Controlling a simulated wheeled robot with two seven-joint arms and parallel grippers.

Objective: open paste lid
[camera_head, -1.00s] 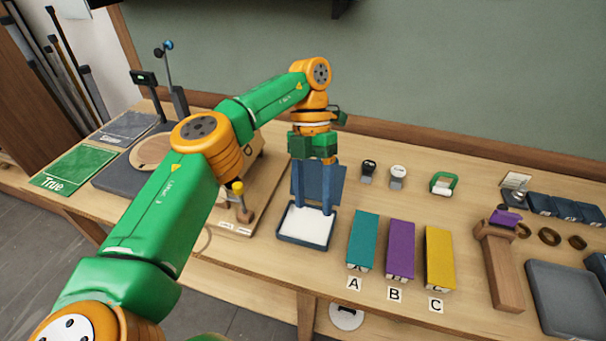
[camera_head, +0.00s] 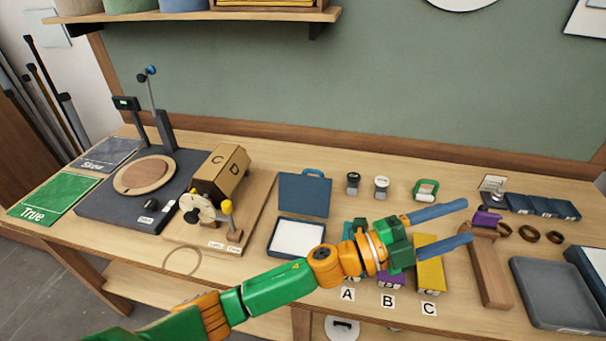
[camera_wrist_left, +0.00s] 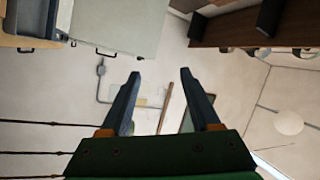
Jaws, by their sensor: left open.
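A shallow blue box with a white filling (camera_head: 298,238), which looks like the paste container, sits near the table's middle. Its blue lid (camera_head: 304,196) is hinged at the back and stands raised, so the filling is uncovered. My left gripper (camera_head: 468,221) is open and empty, to the right of the box and above the lettered blocks, with its fingers pointing right. In the left wrist view the gripper's two fingers (camera_wrist_left: 160,76) are apart with nothing between them. My right gripper is not in view.
My left arm partly hides the teal and purple blocks; the yellow block (camera_head: 430,267) shows more. Left of the box stands a wooden fixture (camera_head: 221,170). Small stamps (camera_head: 382,188) and a green-handled item (camera_head: 425,190) are behind. A grey tray (camera_head: 560,295) is at right.

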